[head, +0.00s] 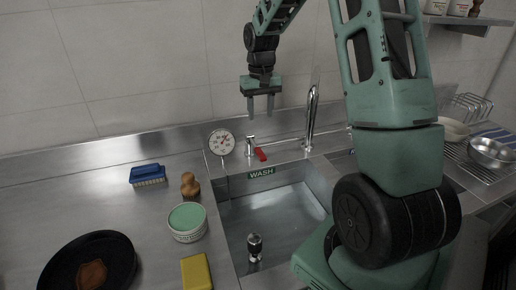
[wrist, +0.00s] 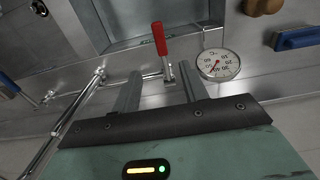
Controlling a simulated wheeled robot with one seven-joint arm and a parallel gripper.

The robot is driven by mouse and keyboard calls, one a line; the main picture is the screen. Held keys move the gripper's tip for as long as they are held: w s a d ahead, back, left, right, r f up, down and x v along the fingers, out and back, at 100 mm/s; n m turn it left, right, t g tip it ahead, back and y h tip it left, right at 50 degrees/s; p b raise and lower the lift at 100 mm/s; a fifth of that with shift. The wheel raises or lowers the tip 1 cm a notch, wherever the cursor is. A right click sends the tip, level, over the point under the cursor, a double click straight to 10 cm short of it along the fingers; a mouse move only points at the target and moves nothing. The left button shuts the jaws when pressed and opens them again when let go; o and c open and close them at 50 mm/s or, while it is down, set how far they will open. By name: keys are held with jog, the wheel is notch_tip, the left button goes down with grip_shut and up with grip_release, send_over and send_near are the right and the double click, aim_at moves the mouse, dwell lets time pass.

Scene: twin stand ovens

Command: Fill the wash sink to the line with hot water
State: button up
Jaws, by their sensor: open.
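The wash sink (head: 232,222) is a steel basin with a green WASH label (head: 261,172) on its back edge. I cannot make out any water level or fill line. A dark-topped chrome piece (head: 254,246) stands in the basin. Behind the sink are a red lever (head: 261,154), a curved chrome spout (head: 311,112) and a round dial gauge (head: 221,142). My gripper (head: 260,112) is open and empty, fingers down, above the red lever and apart from it. In the wrist view the red lever (wrist: 159,38) appears between and beyond my fingertips (wrist: 158,76), with the gauge (wrist: 218,64) beside it.
Left of the sink are a blue brush (head: 148,174), a wooden knob (head: 189,186), a tub of green paste (head: 187,220), a yellow sponge (head: 196,272) and a black round item (head: 88,262). A blue lever (wrist: 8,83) shows in the wrist view. Metal bowls (head: 490,152) stand at right.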

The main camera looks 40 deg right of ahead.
aim_at(260, 152)
notch_tip(260, 152, down, 14)
jog(key=shift+f+p, duration=0.1)
jog(key=shift+p, duration=1.1)
